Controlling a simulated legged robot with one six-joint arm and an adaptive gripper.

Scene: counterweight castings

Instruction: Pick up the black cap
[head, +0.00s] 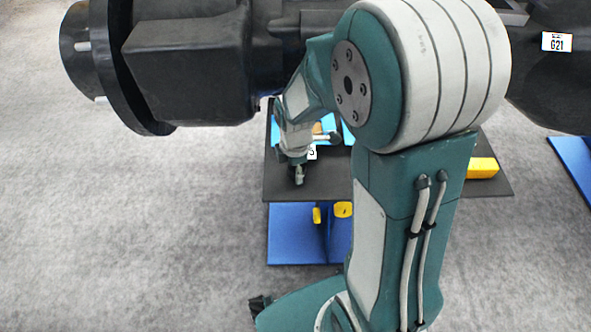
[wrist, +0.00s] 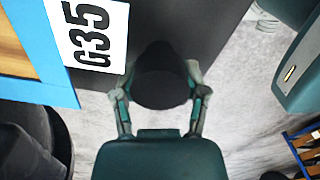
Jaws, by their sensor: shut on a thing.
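The black cap (wrist: 163,88) shows in the wrist view as a dark round piece between the two fingers of my gripper (wrist: 161,76). A finger lies against each side of it, and the gripper is shut on it. The cap is near the edge of a dark board (wrist: 210,20), but I cannot tell whether it still touches the board. In the head view my gripper (head: 298,174) is low over the front left part of the dark board (head: 400,185). The cap cannot be made out there.
A large black casting (head: 190,65) hangs over the board at the upper left. A tag G21 (head: 556,42) is on the dark part at right. A G35 tag (wrist: 95,30) lies beside the cap. A yellow block (head: 482,168) sits on the board's right. Grey floor (head: 130,230) is clear at left.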

